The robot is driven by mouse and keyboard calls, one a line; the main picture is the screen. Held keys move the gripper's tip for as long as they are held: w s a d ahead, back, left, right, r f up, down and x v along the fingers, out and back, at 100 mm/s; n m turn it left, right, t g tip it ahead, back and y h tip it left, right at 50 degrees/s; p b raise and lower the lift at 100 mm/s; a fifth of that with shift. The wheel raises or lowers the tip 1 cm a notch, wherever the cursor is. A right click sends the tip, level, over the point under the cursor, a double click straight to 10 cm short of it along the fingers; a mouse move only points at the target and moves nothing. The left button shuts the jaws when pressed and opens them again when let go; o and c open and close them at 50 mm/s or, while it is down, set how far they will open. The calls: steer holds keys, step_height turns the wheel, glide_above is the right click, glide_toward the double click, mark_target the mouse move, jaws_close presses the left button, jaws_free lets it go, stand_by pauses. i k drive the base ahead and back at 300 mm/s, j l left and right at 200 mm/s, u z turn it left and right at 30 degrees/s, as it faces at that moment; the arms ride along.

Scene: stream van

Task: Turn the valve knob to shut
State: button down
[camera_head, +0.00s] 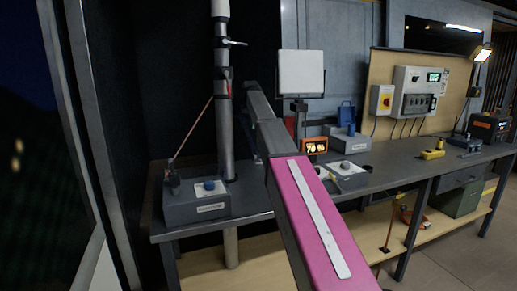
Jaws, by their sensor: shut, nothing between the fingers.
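Which control is the valve knob is not clear from this view. A grey box (197,207) with a pale label stands at the left end of the bench, with a blue knob (209,186) on top. A second, pale-topped box (350,178) with a dark round knob (345,165) stands right of my arm, partly hidden by it. My pink and grey arm crosses the middle of the picture. I cannot make out my gripper; the arm may hide it.
A tall grey pipe (226,130) with small levers rises behind the left box. A thin rod (193,130) leans towards it. The dark bench (400,165) runs right, with a yellow tool (432,154) on it. A control panel (415,92) hangs behind.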

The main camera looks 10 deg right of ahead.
mark_target(208, 185)
steer(key=k+l, duration=0.15)
steer(key=k, duration=0.35)
steer(key=k+l, duration=0.15)
steer(key=k, duration=0.35)
steer(key=k+l, duration=0.15)
steer(key=k, duration=0.3)
